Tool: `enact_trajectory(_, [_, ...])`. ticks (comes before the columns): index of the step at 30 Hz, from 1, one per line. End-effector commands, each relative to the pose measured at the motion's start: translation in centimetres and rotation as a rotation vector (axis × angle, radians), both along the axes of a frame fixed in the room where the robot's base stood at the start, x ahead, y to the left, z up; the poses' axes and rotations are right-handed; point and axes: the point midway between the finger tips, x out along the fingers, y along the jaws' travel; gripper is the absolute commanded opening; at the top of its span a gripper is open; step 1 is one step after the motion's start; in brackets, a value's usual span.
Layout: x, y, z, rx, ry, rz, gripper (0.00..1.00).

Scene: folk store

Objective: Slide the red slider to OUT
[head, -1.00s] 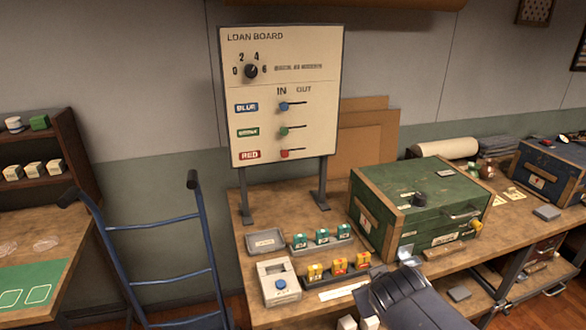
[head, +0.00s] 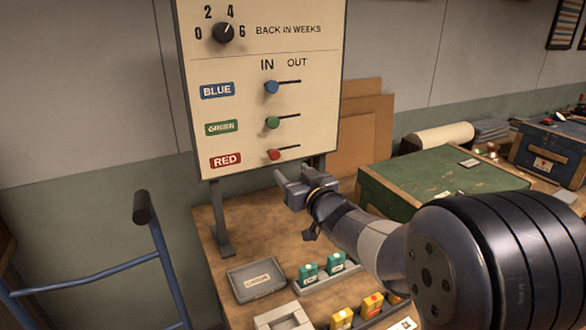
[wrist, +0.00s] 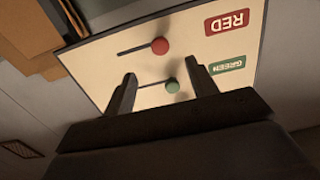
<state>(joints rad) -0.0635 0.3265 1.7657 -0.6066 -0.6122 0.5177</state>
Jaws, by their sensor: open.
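The red slider (head: 274,154) is a red knob at the left, IN end of its short dark slot, beside the RED label (head: 226,160) on the loan board (head: 300,200). In the wrist view the red slider (wrist: 160,46) shows beyond my fingertips, with the green slider (wrist: 172,86) between my fingers. The green slider (head: 273,122) and blue slider (head: 271,87) also sit under IN. My gripper (head: 284,178) is open and empty, just below and right of the red slider in the head view, apart from it. It also shows in the wrist view (wrist: 160,82).
The board stands on two legs on a wooden bench. A green chest (head: 440,180) stands to the right of the board. A grey tray (head: 256,280) and several small coloured boxes sit below. A blue hand truck (head: 90,270) stands at the left.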

Motion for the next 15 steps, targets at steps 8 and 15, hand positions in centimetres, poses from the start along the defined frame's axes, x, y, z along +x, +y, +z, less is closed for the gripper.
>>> enact_trajectory(8, [2.2, 1.0, 0.0, 0.000, 0.002, 0.001, 0.55])
enact_trajectory(15, [4.9, 2.1, 0.0, -0.002, 0.001, 0.001, 0.55])
